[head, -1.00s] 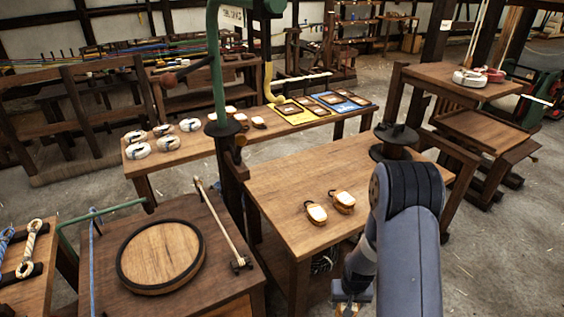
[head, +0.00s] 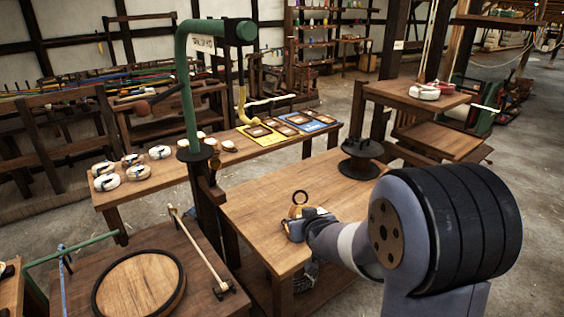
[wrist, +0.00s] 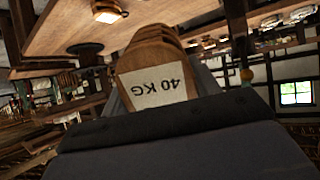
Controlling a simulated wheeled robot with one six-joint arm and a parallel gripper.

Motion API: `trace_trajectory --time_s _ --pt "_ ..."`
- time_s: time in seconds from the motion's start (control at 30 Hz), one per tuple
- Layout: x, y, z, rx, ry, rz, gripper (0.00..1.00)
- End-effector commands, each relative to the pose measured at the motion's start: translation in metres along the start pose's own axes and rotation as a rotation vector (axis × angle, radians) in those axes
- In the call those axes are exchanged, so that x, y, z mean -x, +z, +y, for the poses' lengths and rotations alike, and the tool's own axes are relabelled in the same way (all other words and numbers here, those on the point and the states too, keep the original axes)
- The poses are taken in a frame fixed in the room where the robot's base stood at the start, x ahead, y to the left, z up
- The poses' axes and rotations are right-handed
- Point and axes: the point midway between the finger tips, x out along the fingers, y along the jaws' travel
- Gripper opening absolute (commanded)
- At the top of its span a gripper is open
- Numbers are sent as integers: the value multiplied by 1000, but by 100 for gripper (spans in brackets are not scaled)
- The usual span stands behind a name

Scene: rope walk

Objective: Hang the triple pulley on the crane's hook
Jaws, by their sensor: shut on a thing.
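My gripper (head: 302,226) is shut on a wooden pulley (wrist: 158,88) with a white "40 KG" label and several stacked cheeks, which fits the triple pulley. In the head view the held pulley (head: 299,211) shows partly, with a dark ring upright on top, in front of or above the work table (head: 255,205). The green crane (head: 190,100) stands at the table's left corner. Its yellow hook (head: 243,108) hangs empty from the arm, up and left of my gripper and apart from it.
Another pulley (wrist: 107,11) rests on the table in the wrist view. A dark spool (head: 361,160) stands on the table's far side. White rope coils (head: 133,171) and picture boards (head: 262,134) lie on the bench behind. A round wooden lid (head: 140,285) is at front left.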

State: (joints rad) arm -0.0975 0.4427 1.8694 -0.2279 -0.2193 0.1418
Motion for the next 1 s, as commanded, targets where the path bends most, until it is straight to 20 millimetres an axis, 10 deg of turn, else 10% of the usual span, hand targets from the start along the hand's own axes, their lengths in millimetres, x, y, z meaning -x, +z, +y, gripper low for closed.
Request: trace_trajectory --time_s 0.2,0.4,1.0 --pt "65 -96 -27 44 -90 324 0" --pt "121 -149 -49 63 -177 495 0" --pt "138 -174 -65 65 -223 553 0"
